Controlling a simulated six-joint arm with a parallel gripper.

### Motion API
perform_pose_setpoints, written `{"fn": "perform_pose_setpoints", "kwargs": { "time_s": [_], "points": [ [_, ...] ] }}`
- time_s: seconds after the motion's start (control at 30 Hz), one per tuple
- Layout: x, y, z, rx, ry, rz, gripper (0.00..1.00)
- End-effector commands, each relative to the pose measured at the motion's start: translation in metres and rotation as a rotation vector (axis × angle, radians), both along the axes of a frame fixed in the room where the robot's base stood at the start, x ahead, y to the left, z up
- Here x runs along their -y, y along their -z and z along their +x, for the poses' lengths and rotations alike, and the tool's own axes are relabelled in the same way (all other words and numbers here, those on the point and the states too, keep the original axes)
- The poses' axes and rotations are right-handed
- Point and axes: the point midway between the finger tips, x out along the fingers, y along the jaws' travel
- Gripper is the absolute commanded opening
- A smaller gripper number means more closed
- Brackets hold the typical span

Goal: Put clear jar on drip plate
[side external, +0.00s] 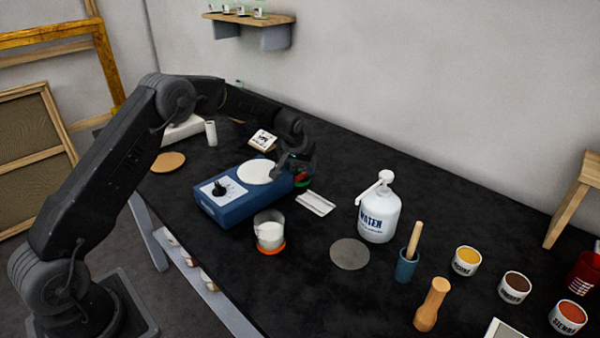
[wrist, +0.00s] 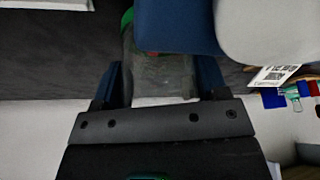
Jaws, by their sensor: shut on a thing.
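My gripper (wrist: 157,82) is low behind the blue hotplate-like device. A see-through greyish jar (wrist: 162,72) shows between its fingers in the wrist view, and the gripper is shut on it. In the side view the gripper (side external: 302,172) largely hides the jar; green and red bits show just below it. A flat grey disc (side external: 350,254), which looks like the drip plate, lies bare on the black table, left of the white water bottle. I cannot tell whether the jar still touches the table.
The blue device (side external: 235,203) with a white round top stands close to my gripper. A glass beaker (side external: 269,233) with white contents is on an orange disc. The water bottle (side external: 379,212), a blue cup (side external: 406,265) with a wooden handle and a wooden peg (side external: 432,304) stand near the grey disc.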

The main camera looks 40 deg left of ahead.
Motion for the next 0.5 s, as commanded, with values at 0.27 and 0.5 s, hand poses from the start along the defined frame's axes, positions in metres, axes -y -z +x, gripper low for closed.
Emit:
{"fn": "perform_pose_setpoints", "kwargs": {
  "time_s": [0.27,0.5],
  "points": [
    [0.0,-0.002,0.001,0.002,0.0,0.0,0.32],
    [0.0,-0.033,0.001,0.007,-0.001,0.001,0.32]
  ]
}}
